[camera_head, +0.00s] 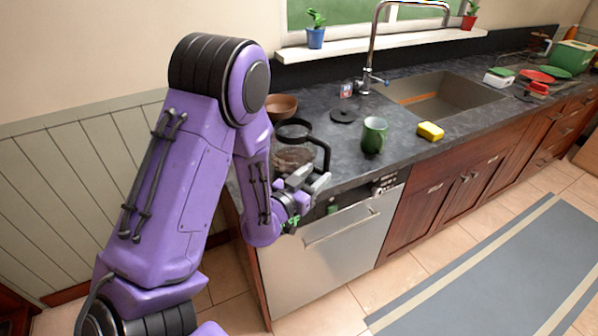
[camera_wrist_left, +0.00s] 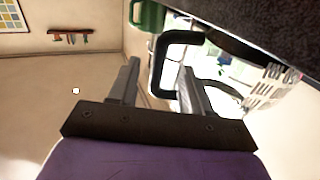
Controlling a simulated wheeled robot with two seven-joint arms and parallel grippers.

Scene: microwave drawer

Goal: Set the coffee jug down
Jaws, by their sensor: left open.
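The coffee jug (camera_head: 290,156) has a clear glass body with a black rim and a black loop handle. It appears upright on the dark counter near its left end, partly hidden behind my left arm. My left gripper (camera_head: 308,184) is at the counter's front edge, just in front of the jug. In the left wrist view its two fingers (camera_wrist_left: 159,70) are spread apart. The black handle (camera_wrist_left: 180,37) shows beyond the fingertips, and the glass lies behind the right finger. Whether a finger touches the handle, I cannot tell. My right gripper is out of view.
A green mug (camera_head: 374,135) stands right of the jug, with a yellow sponge (camera_head: 430,131) beyond it. A brown bowl (camera_head: 281,107) is behind the jug. A black disc (camera_head: 343,115) lies near the sink (camera_head: 440,97). The dishwasher front (camera_head: 330,255) is below the counter.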

